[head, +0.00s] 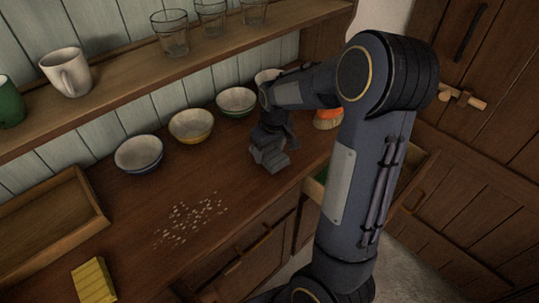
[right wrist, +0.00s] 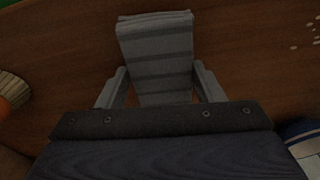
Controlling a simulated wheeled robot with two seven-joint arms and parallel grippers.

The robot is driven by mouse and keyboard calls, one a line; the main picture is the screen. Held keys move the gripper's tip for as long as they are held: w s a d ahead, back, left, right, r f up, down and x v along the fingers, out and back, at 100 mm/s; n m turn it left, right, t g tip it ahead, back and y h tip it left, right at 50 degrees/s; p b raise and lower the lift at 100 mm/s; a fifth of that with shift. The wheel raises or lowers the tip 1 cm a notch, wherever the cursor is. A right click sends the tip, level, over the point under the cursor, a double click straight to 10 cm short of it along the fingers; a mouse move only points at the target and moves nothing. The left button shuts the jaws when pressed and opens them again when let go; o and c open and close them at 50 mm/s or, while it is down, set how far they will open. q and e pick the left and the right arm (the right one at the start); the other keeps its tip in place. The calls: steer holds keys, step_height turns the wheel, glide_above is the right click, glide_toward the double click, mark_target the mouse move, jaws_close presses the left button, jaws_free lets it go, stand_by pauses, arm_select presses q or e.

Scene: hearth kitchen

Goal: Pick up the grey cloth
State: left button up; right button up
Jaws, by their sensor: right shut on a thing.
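The grey cloth (right wrist: 156,55) shows in the right wrist view as a folded block with darker stripes. It sits between the two fingers of my right gripper (right wrist: 162,88), which is shut on it. In the head view the cloth (head: 270,158) hangs below my right gripper (head: 268,143), over the wooden counter near its front edge. I cannot tell whether the cloth touches the counter. My left gripper is not in view.
Several bowls (head: 191,126) stand along the back of the counter. Pale crumbs (head: 190,222) lie on the counter, with a yellow sponge (head: 94,282) and a wooden tray (head: 100,217) at left. An orange item (head: 328,117) is right of the gripper. An open drawer (head: 408,196) is below.

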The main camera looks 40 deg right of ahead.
steer(key=s+r, duration=0.1)
steer(key=r, duration=0.1)
steer(key=s+r, duration=0.3)
steer(key=r, duration=0.1)
steer(key=shift+s+a+r, duration=0.1)
steer(key=shift+s, duration=0.1)
steer(key=s+r, duration=0.4)
steer(key=s, duration=0.5)
steer(key=shift+s+a+r+b, duration=0.2)
steer(key=shift+s+a+b, duration=0.1)
steer(key=shift+b, duration=0.1)
